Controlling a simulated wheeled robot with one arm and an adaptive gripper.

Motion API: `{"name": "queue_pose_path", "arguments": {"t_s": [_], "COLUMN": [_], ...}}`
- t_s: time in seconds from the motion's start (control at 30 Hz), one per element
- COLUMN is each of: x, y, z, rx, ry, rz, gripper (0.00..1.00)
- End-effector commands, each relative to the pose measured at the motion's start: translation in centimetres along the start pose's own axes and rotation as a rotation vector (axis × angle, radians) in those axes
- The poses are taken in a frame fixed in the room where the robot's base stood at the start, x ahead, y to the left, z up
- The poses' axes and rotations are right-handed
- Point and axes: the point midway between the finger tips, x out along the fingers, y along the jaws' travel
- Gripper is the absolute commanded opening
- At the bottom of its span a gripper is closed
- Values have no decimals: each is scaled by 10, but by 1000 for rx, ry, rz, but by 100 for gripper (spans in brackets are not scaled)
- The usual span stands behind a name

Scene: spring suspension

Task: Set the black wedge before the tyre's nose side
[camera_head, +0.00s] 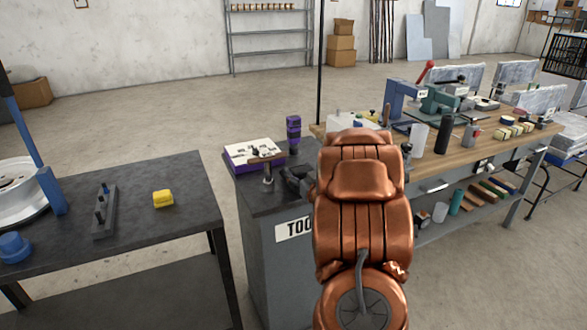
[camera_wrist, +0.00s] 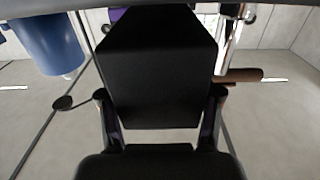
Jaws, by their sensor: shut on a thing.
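The black wedge (camera_wrist: 155,65) fills the middle of the wrist view, with a slanted upper part. My gripper (camera_wrist: 161,103) is shut on it, one finger at each side. In the head view my copper arm stands in front of the grey tool cabinet and hides most of my gripper; a dark shape shows just left of the arm, and I cannot tell whether it is gripper or wedge. A white wheel-like part (camera_head: 17,195) is cut off at the left edge. I cannot make out a tyre or its nose side.
The dark table (camera_head: 140,235) at left bears a blue cap (camera_head: 14,247), a pegged grey block (camera_head: 104,215) and a yellow block (camera_head: 163,199). The tool cabinet (camera_head: 265,270) holds a purple-edged box (camera_head: 250,155). A crowded wooden workbench (camera_head: 470,148) stands at right.

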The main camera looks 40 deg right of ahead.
Motion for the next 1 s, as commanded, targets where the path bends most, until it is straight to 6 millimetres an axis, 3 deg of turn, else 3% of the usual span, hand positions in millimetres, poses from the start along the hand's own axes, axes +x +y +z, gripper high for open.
{"name": "queue_pose_path", "arguments": {"t_s": [0.27, 0.5, 0.6, 1.0], "x": [15, 46, 43, 43], "y": [-1, -1, 0, 0], "z": [0, 0, 15, 18], "rx": [1, 1, 1, 0], "ry": [-2, 0, -3, -1], "rz": [-1, -2, 0, 0], "gripper": [9, 9, 9, 9]}}
